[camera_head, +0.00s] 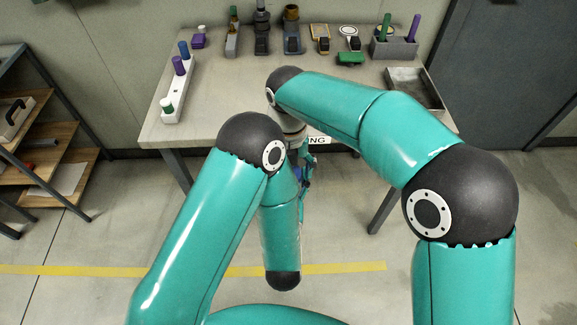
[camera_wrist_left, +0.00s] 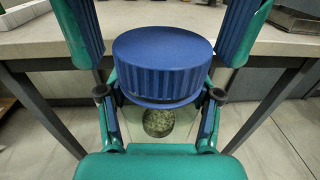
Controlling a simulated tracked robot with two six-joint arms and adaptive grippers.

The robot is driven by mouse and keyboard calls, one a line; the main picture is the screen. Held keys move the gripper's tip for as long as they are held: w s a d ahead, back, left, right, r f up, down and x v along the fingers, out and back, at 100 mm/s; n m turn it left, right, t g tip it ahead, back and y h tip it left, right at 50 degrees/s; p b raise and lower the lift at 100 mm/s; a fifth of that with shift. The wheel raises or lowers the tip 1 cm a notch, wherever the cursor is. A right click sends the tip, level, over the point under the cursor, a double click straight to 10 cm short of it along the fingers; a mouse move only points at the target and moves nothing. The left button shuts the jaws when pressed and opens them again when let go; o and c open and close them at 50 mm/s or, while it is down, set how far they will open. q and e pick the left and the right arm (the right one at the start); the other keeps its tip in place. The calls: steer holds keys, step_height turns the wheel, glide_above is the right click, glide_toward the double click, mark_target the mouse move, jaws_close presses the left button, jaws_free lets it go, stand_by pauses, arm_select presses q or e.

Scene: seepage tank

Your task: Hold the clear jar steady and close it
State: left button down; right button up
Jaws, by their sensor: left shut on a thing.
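A ribbed blue lid (camera_wrist_left: 162,65) fills the middle of the left wrist view. Below it is the clear jar (camera_wrist_left: 158,122), with greenish grainy matter at its bottom. My left gripper (camera_wrist_left: 158,96) is shut on the jar, one finger on each side under the lid. Two teal fingers with blue pads come down on either side of the lid. They are my right gripper (camera_wrist_left: 160,48), open, with a small gap to the lid. Whether the lid is fully seated cannot be told.
The worktable (camera_head: 225,105) stands beyond my grippers. On it are a white rack (camera_head: 178,92) with capped vials, several tools at the back, a grey holder (camera_head: 394,48) and an empty grey tray (camera_head: 440,103). A wooden shelf (camera_head: 60,140) stands at the left.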

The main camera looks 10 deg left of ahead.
steer(key=c, duration=1.2)
steer(key=m, duration=1.1)
steer(key=shift+m, duration=0.3)
steer(key=m, duration=0.8)
steer(key=shift+m, duration=0.3)
steer(key=m, duration=0.4)
steer(key=shift+m, duration=0.3)
steer(key=m, duration=0.4)
steer(key=shift+w, duration=0.1)
steer(key=m, duration=0.3)
steer(key=shift+m, duration=0.4)
